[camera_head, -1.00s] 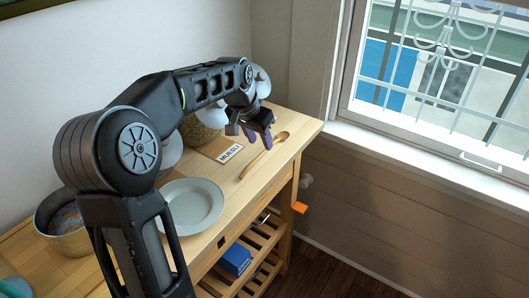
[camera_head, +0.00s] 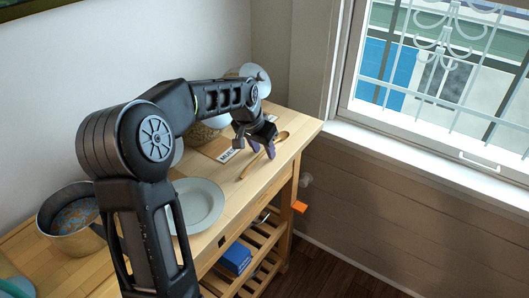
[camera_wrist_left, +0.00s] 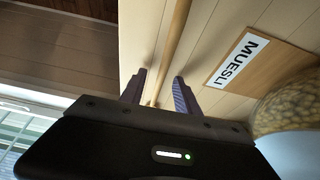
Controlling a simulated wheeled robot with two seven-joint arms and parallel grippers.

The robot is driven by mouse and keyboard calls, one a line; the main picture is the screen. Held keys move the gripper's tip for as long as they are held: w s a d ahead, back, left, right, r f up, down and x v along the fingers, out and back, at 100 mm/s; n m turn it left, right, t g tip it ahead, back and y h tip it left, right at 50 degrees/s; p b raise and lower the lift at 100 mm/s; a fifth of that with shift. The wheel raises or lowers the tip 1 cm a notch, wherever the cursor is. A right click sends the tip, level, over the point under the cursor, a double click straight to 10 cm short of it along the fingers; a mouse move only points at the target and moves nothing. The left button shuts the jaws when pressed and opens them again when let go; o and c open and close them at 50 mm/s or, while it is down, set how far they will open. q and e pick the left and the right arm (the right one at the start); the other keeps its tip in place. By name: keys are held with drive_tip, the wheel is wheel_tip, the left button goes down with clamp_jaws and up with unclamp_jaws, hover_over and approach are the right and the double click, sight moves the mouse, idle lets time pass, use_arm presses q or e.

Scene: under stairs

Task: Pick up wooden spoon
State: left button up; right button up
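The wooden spoon (camera_head: 283,136) lies on the wooden counter near its right end, bowl toward the back, handle toward the front edge. In the left wrist view the spoon's handle (camera_wrist_left: 174,38) runs up the picture between the two fingers. My left gripper (camera_head: 262,150) is over the spoon in the head view and hides part of its middle. It is open, with a gap between its purple-grey fingers (camera_wrist_left: 159,76), and not closed on the handle. How far the fingertips are above the counter is hard to tell. My right gripper is not in view.
A pale plate (camera_head: 205,205) and a metal pot (camera_head: 48,215) stand on the counter (camera_head: 235,210) toward the left. The wall and window are behind and right.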

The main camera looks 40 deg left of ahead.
use_arm(q)
drive_tip(key=shift+c, duration=0.6)
clamp_jaws()
